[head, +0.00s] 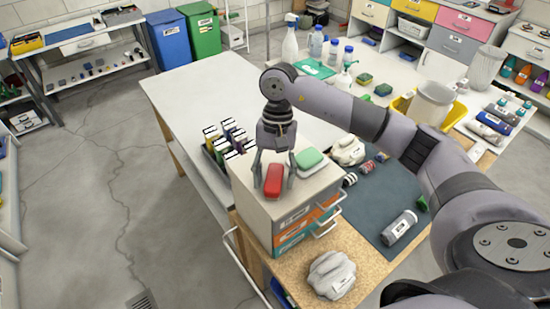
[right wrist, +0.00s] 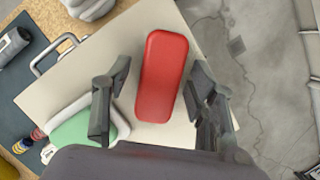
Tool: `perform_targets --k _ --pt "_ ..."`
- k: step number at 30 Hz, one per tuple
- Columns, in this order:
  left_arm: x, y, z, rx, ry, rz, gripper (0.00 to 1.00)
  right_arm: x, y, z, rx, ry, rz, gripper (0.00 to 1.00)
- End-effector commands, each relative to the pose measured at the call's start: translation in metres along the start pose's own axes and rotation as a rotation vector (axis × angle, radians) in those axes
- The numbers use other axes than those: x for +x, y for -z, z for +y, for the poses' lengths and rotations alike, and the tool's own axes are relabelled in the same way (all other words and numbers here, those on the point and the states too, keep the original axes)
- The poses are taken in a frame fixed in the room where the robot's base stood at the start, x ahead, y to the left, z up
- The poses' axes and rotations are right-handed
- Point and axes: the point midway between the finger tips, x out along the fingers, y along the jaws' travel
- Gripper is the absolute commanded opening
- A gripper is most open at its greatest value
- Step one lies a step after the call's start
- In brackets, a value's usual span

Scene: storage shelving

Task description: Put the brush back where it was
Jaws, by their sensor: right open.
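A red, rounded oblong block (head: 273,180), which may be the brush, lies on top of a small drawer cabinet (head: 254,200). It also shows in the right wrist view (right wrist: 163,75). My right gripper (head: 272,184) points down over it and is open, with one finger on each side. In the right wrist view, a gap shows on the left of the red block, and the right finger is close to its edge. A green-and-white block (head: 309,159), perhaps another brush, lies beside it on the cabinet. Bristles are not visible on either. My left gripper is not in view.
Crumpled white cloth (head: 331,274) and a grey cylinder (head: 400,228) lie nearby. The white table (head: 195,85) at back left is mostly clear.

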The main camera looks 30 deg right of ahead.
Motion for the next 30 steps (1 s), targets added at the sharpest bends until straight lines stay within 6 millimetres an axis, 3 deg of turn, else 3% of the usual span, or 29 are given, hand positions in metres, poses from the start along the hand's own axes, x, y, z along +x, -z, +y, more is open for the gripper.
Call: perform_targets --k 8,15,22,30 --pt "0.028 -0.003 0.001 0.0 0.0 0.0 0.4 -0.05 0.002 -0.002 -0.001 0.007 0.006 0.52" --pt "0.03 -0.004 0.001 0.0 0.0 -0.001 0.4 -0.098 0.001 0.0 0.002 0.003 0.004 0.52" --pt "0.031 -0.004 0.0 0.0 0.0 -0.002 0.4 -0.118 0.0 0.0 -0.001 0.001 0.001 0.52" --pt "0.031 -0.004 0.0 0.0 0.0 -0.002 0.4 -0.121 0.0 0.0 0.0 0.001 -0.001 0.52"
